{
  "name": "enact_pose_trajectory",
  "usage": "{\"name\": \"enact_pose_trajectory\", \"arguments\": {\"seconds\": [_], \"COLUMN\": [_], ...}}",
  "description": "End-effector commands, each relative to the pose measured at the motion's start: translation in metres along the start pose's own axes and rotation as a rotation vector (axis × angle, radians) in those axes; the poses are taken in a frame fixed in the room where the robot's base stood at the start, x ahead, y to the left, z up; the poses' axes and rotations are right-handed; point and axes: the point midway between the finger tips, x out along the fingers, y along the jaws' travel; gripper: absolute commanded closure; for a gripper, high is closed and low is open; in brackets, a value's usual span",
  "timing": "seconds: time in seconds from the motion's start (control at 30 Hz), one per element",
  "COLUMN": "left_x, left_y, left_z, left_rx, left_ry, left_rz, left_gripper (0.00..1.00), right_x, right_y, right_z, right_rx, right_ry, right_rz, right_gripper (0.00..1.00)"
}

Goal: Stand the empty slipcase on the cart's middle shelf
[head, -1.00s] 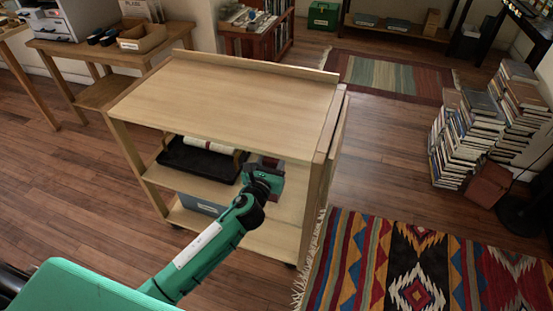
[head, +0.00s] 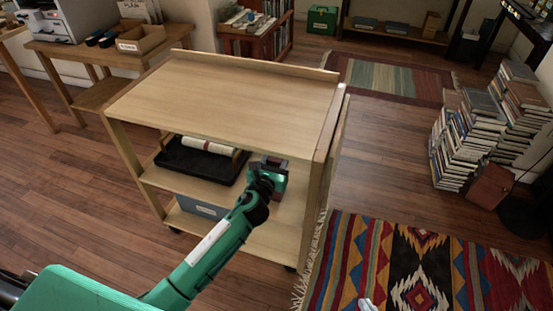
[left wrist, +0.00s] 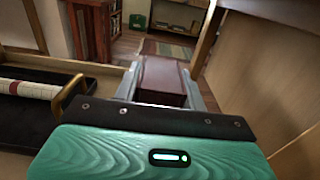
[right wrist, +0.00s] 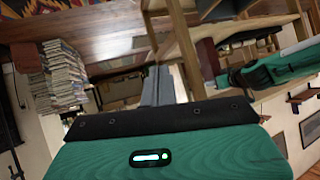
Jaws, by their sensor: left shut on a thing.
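The slipcase is a dark maroon box (left wrist: 163,80) in the left wrist view, also seen in the head view (head: 271,161) and the right wrist view (right wrist: 208,62). My left gripper (left wrist: 163,92) is shut on it, a finger on each side. It is inside the wooden cart (head: 225,95), over the right part of the middle shelf (head: 172,177), under the top board. I cannot tell whether its base touches the shelf. My right gripper (right wrist: 158,85) looks shut and empty, outside the cart; only its tips (head: 367,304) show at the head view's bottom edge.
A black tray (head: 205,170) with a white roll (head: 208,145) sits on the middle shelf, left of the slipcase. A grey-blue bin (head: 201,208) is on the bottom shelf. Tall book stacks (head: 470,135) stand right, across open floor. A patterned rug (head: 430,260) lies beside the cart.

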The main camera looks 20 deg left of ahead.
Motion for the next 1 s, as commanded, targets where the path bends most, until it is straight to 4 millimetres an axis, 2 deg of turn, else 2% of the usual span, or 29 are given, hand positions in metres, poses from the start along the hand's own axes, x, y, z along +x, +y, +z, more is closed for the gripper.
{"name": "enact_pose_trajectory", "arguments": {"seconds": [0.2, 0.23, 0.33, 0.73, 0.87, 1.0], "left_x": [0.0, 0.0, 0.0, 0.0, -0.018, -0.046], "left_y": [0.0, 0.0, 0.0, 0.0, 0.0, 0.0], "left_z": [-0.003, -0.003, -0.002, 0.001, 0.0, 0.0], "left_rx": [0.0, 0.0, 0.0, 0.0, 0.0, 0.0], "left_ry": [0.0, 0.0, 0.0, 0.0, 0.002, 0.002], "left_rz": [0.0, 0.0, 0.0, 0.0, -0.001, -0.001], "left_gripper": [0.99, 0.55, 0.37, 0.37, 0.37, 0.37], "right_x": [0.002, 0.002, 0.001, 0.0, -0.003, -0.006], "right_y": [-0.002, -0.003, -0.003, -0.002, 0.004, 0.009], "right_z": [0.0, -0.001, -0.001, 0.0, 0.001, 0.002], "right_rx": [0.001, 0.001, 0.001, 0.0, -0.002, 0.0], "right_ry": [0.018, 0.023, 0.021, 0.003, -0.028, -0.066], "right_rz": [-0.006, -0.008, -0.007, -0.004, 0.011, 0.023], "right_gripper": [1.0, 1.0, 1.0, 1.0, 1.0, 1.0]}}
